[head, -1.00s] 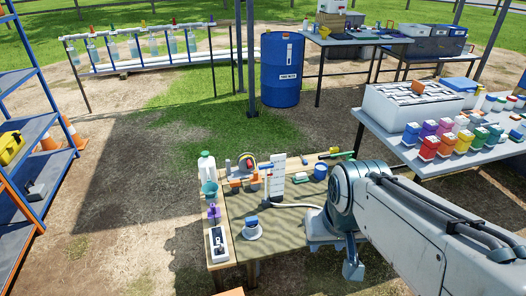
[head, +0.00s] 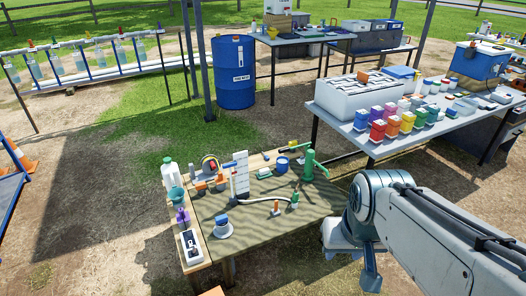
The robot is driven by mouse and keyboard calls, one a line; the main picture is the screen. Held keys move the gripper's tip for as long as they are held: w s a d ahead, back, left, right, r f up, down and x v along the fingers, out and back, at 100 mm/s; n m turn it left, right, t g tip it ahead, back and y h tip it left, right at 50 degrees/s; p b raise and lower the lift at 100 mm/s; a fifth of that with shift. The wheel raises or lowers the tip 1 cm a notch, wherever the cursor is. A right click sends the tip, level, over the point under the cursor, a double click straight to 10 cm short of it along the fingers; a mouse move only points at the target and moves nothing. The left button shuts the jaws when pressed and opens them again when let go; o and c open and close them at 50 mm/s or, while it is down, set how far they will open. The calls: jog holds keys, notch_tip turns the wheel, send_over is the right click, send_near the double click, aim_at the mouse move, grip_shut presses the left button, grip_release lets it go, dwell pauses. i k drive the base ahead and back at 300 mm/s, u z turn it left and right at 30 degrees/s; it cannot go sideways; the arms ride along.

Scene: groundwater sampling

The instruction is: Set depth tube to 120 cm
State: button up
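A tall white board with dark scale marks (head: 241,175) stands upright on the wooden work table (head: 258,238). It looks like the depth scale, but its figures are too small to read. A thin blue and red upright (head: 233,187) stands at its left edge. A pale hose (head: 262,200) runs from near its foot to the right, towards a small orange-and-white piece and a green-topped piece. I cannot tell which part is the depth tube or what depth is set. My arm enters from the lower right, beside the table. No gripper fingers can be made out.
A green hand pump (head: 311,165) stands at the table's back right, near a blue cup (head: 282,165). A blue-lidded white container (head: 222,226) stands in front. A bench (head: 345,118) with coloured bottles is at right. A blue barrel (head: 233,72) stands behind on grass.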

aim_at(228, 165)
jog(key=z, duration=0.45)
jog(key=i, duration=1.9)
jog(key=u, duration=1.15)
jog(key=i, duration=0.8)
jog(key=u, duration=0.3)
